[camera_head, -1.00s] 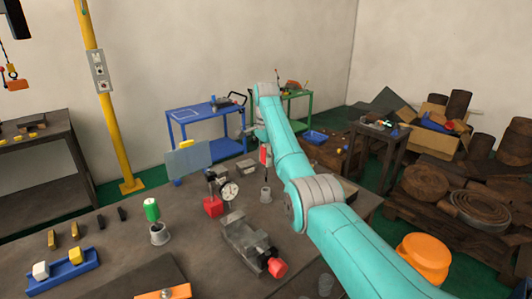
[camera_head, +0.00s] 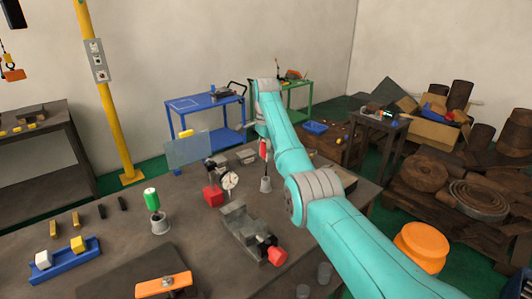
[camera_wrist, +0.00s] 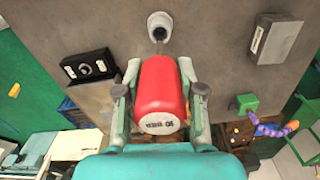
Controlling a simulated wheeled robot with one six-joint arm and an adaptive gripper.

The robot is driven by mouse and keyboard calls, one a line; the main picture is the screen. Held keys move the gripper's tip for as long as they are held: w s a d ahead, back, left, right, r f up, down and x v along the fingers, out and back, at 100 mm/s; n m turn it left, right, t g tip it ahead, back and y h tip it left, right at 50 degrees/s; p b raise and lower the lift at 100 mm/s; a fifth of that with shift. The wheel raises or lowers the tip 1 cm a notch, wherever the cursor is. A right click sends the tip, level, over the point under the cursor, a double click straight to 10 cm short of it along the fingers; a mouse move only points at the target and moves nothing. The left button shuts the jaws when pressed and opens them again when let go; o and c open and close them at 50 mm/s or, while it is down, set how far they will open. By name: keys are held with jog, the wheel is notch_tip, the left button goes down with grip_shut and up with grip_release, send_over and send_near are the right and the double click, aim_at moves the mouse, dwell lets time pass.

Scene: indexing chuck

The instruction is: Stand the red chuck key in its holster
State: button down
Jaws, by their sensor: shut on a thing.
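The red chuck key (camera_wrist: 161,95) is between the two fingers of my gripper (camera_wrist: 160,72) in the wrist view, and the gripper is shut on it. Its handle has printed marks on the near end. Its thin grey shank points to a round grey holster (camera_wrist: 159,22). In the head view, the red key (camera_head: 263,149) hangs upright right above the grey holster (camera_head: 265,185). The shank tip meets the holster mouth in the picture; I cannot tell how far inside it is. My arm hides most of the gripper there.
A green-handled key (camera_head: 151,199) stands in another grey cup (camera_head: 160,227) at left. A dial gauge on a red base (camera_head: 213,195) and a grey vise (camera_head: 242,228) with a red knob are near the holster. Table space between them is narrow.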

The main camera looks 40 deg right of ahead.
aim_at(266, 169)
jog(key=shift+f, duration=2.9)
dwell(0.6)
jog(key=c, duration=0.6)
grip_release()
jog(key=shift+c, duration=0.2)
notch_tip(266, 169, up, 12)
jog(key=shift+f, duration=0.1)
